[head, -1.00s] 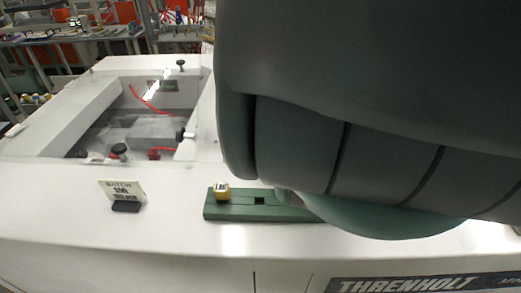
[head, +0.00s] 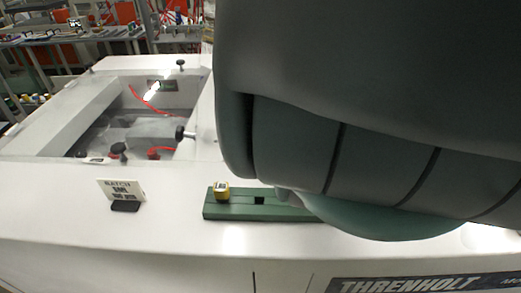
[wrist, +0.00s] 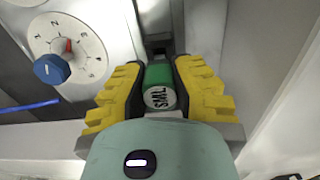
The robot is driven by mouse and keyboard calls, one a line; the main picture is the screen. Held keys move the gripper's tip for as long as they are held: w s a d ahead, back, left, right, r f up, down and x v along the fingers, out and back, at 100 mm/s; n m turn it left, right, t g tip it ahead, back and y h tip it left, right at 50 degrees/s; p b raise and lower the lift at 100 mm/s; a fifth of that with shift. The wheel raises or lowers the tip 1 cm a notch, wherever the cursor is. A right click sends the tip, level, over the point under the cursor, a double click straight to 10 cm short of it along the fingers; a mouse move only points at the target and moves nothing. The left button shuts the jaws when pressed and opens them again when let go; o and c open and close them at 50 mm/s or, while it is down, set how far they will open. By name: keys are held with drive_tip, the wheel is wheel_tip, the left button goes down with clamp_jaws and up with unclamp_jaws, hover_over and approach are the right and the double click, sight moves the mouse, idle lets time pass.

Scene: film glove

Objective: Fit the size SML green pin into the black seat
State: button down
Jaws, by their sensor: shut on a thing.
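In the wrist view my gripper (wrist: 160,92) is shut on the green pin (wrist: 159,75), between two yellow ridged fingers. The pin's white end face reads SML and faces the camera. A dark recess (wrist: 158,44) shows just beyond the pin; I cannot tell whether it is the black seat, or whether the pin touches it. In the head view my large dark arm covers the right side and hides the gripper and the pin.
A batch card (head: 121,189) reading SML stands left. The wrist view shows a dial (wrist: 68,48) and a blue knob (wrist: 51,69) nearby.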

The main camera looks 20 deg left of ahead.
drive_tip(key=shift+f+b, duration=1.6)
drive_tip(key=shift+b, duration=0.1)
idle(0.4)
drive_tip(key=c, duration=0.9)
unclamp_jaws()
drive_tip(key=shift+r, duration=0.1)
drive_tip(key=shift+o, duration=0.2)
drive_tip(key=shift+r, duration=0.1)
wheel_tip(320, 180, up, 12)
drive_tip(key=shift+f, duration=0.1)
